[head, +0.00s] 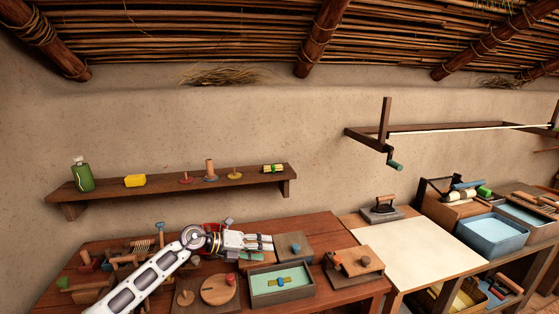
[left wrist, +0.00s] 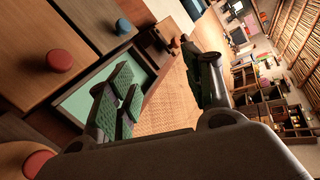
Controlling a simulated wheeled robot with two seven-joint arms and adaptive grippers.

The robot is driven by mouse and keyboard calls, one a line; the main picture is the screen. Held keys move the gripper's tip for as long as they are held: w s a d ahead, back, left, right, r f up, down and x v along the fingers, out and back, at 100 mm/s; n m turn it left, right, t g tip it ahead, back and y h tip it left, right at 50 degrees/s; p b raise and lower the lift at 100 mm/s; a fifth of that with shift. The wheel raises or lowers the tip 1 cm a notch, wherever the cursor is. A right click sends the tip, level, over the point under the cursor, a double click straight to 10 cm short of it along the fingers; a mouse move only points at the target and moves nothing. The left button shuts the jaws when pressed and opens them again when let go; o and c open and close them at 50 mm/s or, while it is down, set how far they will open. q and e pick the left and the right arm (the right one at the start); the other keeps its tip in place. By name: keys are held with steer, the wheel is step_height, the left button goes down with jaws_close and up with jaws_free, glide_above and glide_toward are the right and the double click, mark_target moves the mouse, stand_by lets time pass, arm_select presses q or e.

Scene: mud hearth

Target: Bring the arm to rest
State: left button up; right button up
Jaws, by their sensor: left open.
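My left arm (head: 150,280) reaches in from the lower left over the wooden table. Its gripper (head: 268,242) points right, above the table's middle, left of a box lid with a blue knob (head: 296,248). In the left wrist view the gripper (left wrist: 165,88) has its two fingers spread apart with nothing between them. One finger with green pads overlaps a green-lined tray in the picture. I cannot tell its exact height above the table. My right gripper is not in view.
A green-lined tray (head: 258,292) stands below the gripper in the picture. Wooden blocks with knobs (head: 218,289) are near it. Tools crowd the table's left. A shelf (head: 230,181) with small items hangs behind. A pale board (head: 415,247) to the right is clear.

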arm_select(q)
step_height(320, 180, up, 9)
steer(key=s+n+t, duration=0.2)
steer(key=n+t, duration=1)
steer(key=n, duration=0.3)
steer(key=s+a+f+n+g+y, duration=0.5)
steer(key=s+a+f+n+y, duration=0.9)
steer(key=f+n, duration=0.3)
steer(key=s+a+f+n+g+h, duration=0.1)
steer(key=s+f+g, duration=0.3)
steer(key=s, duration=0.6)
steer(key=s+a+f+n+g+h, duration=0.15)
steer(key=s+f+g, duration=0.25)
steer(key=s, duration=0.5)
steer(key=s+f+g, duration=0.2)
steer(key=s+f, duration=0.1)
steer(key=f, duration=3)
steer(key=s+a+f, duration=0.2)
steer(key=s+f, duration=0.7)
steer(key=s, duration=0.2)
steer(key=s+a+f, duration=0.2)
steer(key=s+f, duration=0.8)
steer(key=s, duration=0.1)
steer(key=shift+a+f+g+y, duration=0.25)
steer(key=shift+f+g+y, duration=0.05)
steer(key=shift+y, duration=0.15)
